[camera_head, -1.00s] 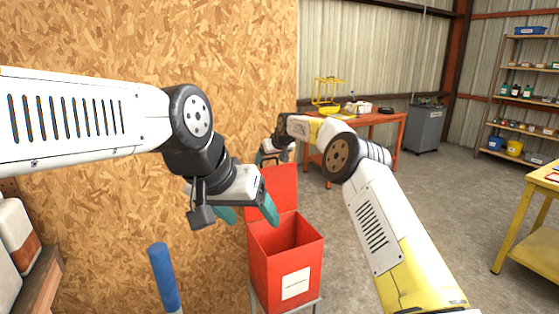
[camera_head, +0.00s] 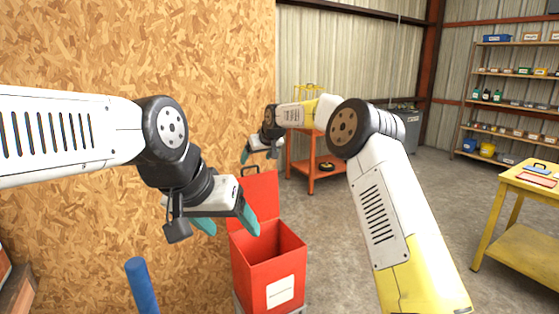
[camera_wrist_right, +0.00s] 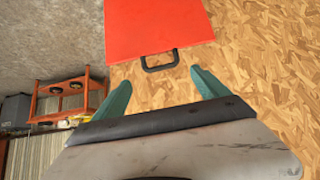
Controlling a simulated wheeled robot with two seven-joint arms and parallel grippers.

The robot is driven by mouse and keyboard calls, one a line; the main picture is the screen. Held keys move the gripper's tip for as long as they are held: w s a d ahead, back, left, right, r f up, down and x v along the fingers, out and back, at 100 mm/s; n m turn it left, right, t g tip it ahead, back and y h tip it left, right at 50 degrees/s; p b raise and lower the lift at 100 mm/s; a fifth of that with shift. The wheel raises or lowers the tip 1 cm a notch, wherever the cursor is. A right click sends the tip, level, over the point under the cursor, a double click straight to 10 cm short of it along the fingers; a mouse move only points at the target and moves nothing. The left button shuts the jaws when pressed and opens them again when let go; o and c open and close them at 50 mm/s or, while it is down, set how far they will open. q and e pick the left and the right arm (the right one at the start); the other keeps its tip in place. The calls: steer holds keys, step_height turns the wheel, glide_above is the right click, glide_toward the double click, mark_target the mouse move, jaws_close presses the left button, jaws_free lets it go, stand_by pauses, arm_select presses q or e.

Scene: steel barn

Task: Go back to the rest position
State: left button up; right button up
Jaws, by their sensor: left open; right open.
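My left gripper (camera_head: 228,222) is open and empty, with its teal fingers pointing down in front of the wooden board wall. My right gripper (camera_head: 262,154) is farther off and higher in the head view, above and behind the red bin's raised lid. In the right wrist view its two teal fingers (camera_wrist_right: 158,92) are spread apart with nothing between them. The red bin (camera_head: 270,262) stands open on a stand below the grippers, with a white label on its front. Its lid (camera_wrist_right: 160,25) and black handle show ahead of the right fingers, apart from them.
A chipboard wall (camera_head: 130,60) fills the left side. A blue post (camera_head: 141,285) rises at the bottom. An orange table (camera_head: 313,165) stands behind my right arm, a yellow table (camera_head: 525,190) at the right, and shelves (camera_head: 515,95) behind it. The concrete floor between is clear.

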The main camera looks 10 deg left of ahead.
steer(key=s+d+r+m+h, duration=0.1)
steer(key=s+d+r, duration=0.6)
steer(key=s+d, duration=0.45)
steer(key=s+d+r+m+h, duration=0.1)
steer(key=s+d+r+m, duration=0.1)
steer(key=s+d+r, duration=0.7)
steer(key=s+d+f+m, duration=0.1)
steer(key=s+d+f, duration=0.2)
steer(key=s, duration=0.6)
steer(key=s+d+f+m, duration=0.1)
steer(key=s+d+f, duration=0.3)
steer(key=s, duration=0.6)
steer(key=s+d+f+m+g+h, duration=0.1)
steer(key=s+d+f, duration=0.3)
steer(key=s, duration=0.6)
steer(key=shift+d+f+m, duration=0.25)
steer(key=shift+d+m, duration=0.05)
steer(key=shift+d, duration=0.35)
